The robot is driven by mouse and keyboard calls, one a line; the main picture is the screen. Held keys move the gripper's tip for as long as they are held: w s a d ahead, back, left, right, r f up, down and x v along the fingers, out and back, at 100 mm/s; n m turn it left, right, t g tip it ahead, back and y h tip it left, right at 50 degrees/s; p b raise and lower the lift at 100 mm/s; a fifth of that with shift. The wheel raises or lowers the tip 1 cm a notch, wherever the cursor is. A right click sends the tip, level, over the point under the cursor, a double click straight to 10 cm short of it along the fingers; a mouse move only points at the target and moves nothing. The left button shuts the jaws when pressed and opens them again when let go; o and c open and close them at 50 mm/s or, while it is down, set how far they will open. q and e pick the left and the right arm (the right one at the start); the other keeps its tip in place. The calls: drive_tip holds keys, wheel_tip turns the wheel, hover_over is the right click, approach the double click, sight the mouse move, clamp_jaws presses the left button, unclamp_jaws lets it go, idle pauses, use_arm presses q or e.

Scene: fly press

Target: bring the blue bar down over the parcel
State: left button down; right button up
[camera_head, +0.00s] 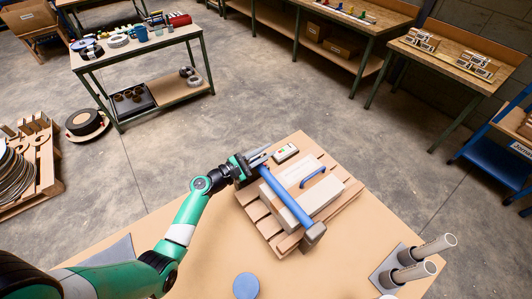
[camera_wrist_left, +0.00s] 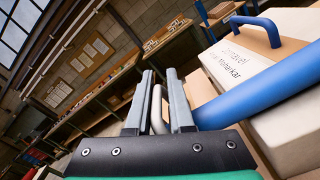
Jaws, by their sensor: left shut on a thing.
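The blue bar (camera_head: 287,198) lies slantwise over the parcel (camera_head: 318,197), a pale box with a blue handle (camera_head: 313,177) beside the bar. I cannot tell whether the bar touches the parcel. My right gripper is not in view.
The parcel rests on a slatted wooden pallet (camera_head: 257,211) on the tan table (camera_head: 210,262). A small device (camera_head: 285,153) lies behind it. Benches stand well away.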

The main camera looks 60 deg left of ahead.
use_arm(q)
drive_tip(key=c, duration=1.1)
unclamp_jaws()
drive_tip(key=shift+a+f, duration=0.2)
drive_tip(key=shift+f, duration=0.4)
drive_tip(key=shift+o, duration=0.9)
drive_tip(key=shift+a+r, duration=0.1)
drive_tip(key=shift+a, duration=0.05)
drive_tip(key=shift+r, duration=0.15)
drive_tip(key=shift+s, duration=0.15)
drive_tip(key=shift+s, duration=0.4)
drive_tip(key=s+p, duration=0.1)
drive_tip(key=s, duration=0.9)
drive_tip(key=shift+s+d, duration=0.3)
drive_tip(key=shift+d, duration=0.1)
